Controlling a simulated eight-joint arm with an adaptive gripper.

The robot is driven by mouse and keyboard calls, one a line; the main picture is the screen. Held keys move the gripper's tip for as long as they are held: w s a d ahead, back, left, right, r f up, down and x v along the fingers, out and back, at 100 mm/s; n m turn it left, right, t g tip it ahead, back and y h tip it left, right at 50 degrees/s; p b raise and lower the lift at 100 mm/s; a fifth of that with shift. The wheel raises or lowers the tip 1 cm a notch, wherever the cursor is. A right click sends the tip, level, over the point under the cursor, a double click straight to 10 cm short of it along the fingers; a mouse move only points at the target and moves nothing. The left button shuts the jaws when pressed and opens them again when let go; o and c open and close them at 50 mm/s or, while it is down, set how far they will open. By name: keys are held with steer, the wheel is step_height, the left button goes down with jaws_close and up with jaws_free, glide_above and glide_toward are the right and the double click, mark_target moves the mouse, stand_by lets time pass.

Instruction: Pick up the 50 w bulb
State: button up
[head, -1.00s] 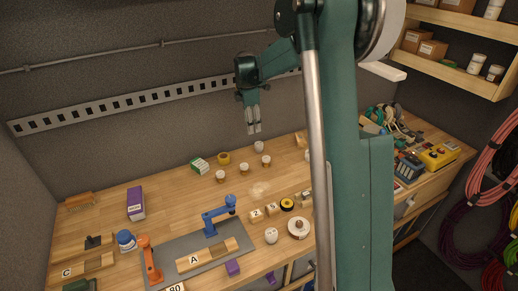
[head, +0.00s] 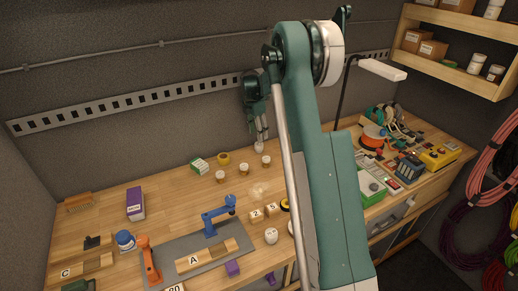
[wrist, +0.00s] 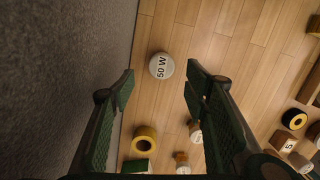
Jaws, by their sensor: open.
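The 50 W bulb (wrist: 161,66) shows as a white round top with its label in the wrist view. It stands on the wooden bench close to the grey wall. In the head view it is a small white shape (head: 259,147) partly hidden by my gripper (head: 262,132). My gripper (wrist: 160,82) is open and empty, pointing down above the bench. In the wrist view the bulb appears between and slightly beyond the fingertips, with no contact visible.
Several other small white-topped bulbs (head: 244,169) stand nearby, with a yellow ring (head: 223,158) and a green-and-white box (head: 200,166). The grey wall (wrist: 60,80) runs close along the left finger. Bare bench surrounds the 50 W bulb.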

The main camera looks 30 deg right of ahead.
mark_target(259, 148)
steer(key=shift+d+f, duration=0.15)
steer(key=shift+f, duration=1.15)
steer(key=shift+d+f, duration=0.2)
steer(key=shift+f, duration=1.1)
steer(key=shift+d+f, duration=0.15)
steer(key=shift+f, duration=1.1)
steer(key=c, duration=1)
